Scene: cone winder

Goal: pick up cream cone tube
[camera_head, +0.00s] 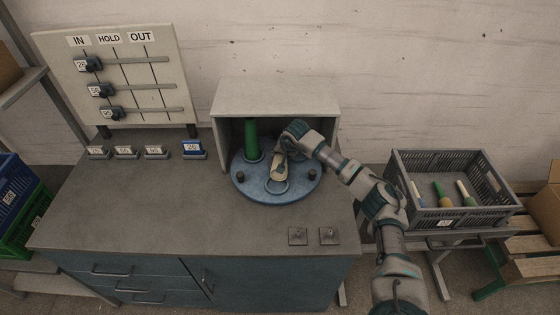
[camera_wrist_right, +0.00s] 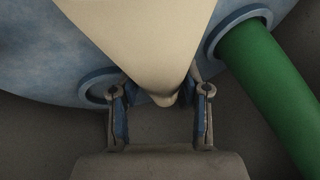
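The cream cone tube (camera_head: 278,167) is tilted above the blue round plate (camera_head: 249,188) in the head view. In the right wrist view the cone (camera_wrist_right: 150,40) fills the upper middle, its narrow end between the fingers. My right gripper (camera_wrist_right: 161,92) has its fingertips against both sides of the cone. In the head view the right gripper (camera_head: 284,155) is at the cone's upper end. A ring holder (camera_head: 277,188) in front shows an empty middle; whether the cone's lower end touches anything is unclear. My left gripper is not in view.
A green tube (camera_head: 251,138) stands in another ring on the plate, close beside my right gripper. A grey hood (camera_head: 275,97) covers the plate's back. Short dark pegs (camera_head: 312,175) stand on the plate. A crate (camera_head: 481,212) with several tubes is at right.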

